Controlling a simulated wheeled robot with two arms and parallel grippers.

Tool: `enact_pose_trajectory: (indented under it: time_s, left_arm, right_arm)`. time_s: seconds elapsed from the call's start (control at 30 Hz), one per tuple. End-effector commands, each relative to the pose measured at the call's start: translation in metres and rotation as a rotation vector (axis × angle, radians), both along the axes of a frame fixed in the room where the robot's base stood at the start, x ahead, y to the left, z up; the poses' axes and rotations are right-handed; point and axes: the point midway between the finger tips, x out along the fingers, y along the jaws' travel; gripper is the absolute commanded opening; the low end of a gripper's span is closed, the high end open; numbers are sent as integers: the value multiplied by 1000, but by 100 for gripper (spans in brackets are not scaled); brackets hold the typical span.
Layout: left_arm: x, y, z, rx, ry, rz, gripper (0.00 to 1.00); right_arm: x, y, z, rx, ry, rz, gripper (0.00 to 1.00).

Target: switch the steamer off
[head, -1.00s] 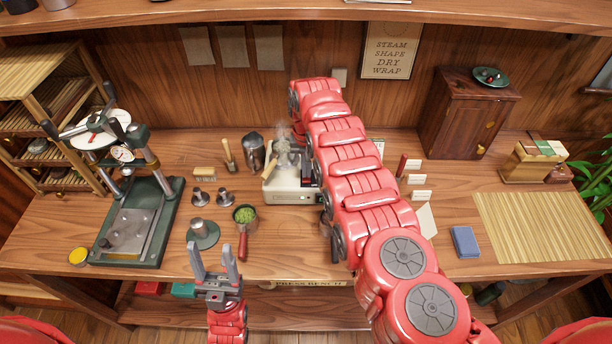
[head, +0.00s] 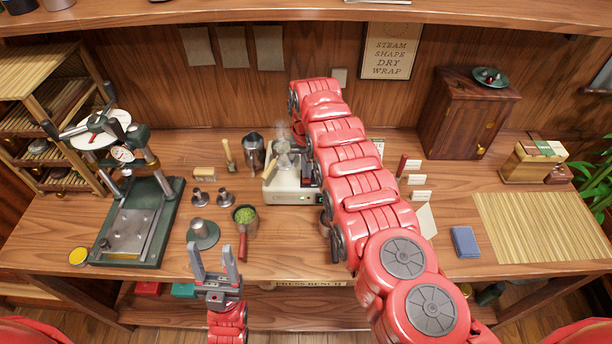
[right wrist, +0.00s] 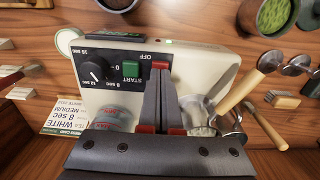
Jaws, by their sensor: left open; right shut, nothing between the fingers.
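The steamer (head: 280,190) is a cream box on the bench, with faint steam above it in the head view. My right arm covers its right side. In the right wrist view its dark panel (right wrist: 118,68) has a dial (right wrist: 92,70), a green START button (right wrist: 131,69) and a red OFF button (right wrist: 160,65). My right gripper (right wrist: 159,76) is shut and empty, its tips at the OFF button; I cannot tell whether they press it. My left gripper (head: 215,252) is open and empty at the bench's front edge.
A green press (head: 140,215) stands at the left. A metal jug (head: 253,152) and a bowl of green tea (head: 245,215) are left of the steamer. A wooden cabinet (head: 462,112) and a bamboo mat (head: 550,228) are at the right. The bench's front middle is mostly clear.

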Motion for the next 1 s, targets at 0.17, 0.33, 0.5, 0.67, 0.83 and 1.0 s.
enact_pose_trajectory:
  time_s: [0.17, 0.33, 0.5, 0.67, 0.83, 1.0]
  left_arm:
    - [0, 0, 0, 0, 0, 0, 57]
    - [0, 0, 0, 0, 0, 0, 57]
    - [0, 0, 0, 0, 0, 0, 57]
    - [0, 0, -2, 0, 0, 0, 57]
    - [0, 0, -5, 0, 0, 0, 57]
    - [0, 0, -7, 0, 0, 0, 57]
  right_arm:
    - [0, 0, 0, 0, 0, 0, 0]
    - [0, 0, 0, 0, 0, 0, 0]
    - [0, 0, 0, 0, 0, 0, 0]
    - [0, 0, -3, 0, 0, 0, 0]
    - [0, 0, -5, 0, 0, 0, 0]
    - [0, 0, -8, 0, 0, 0, 0]
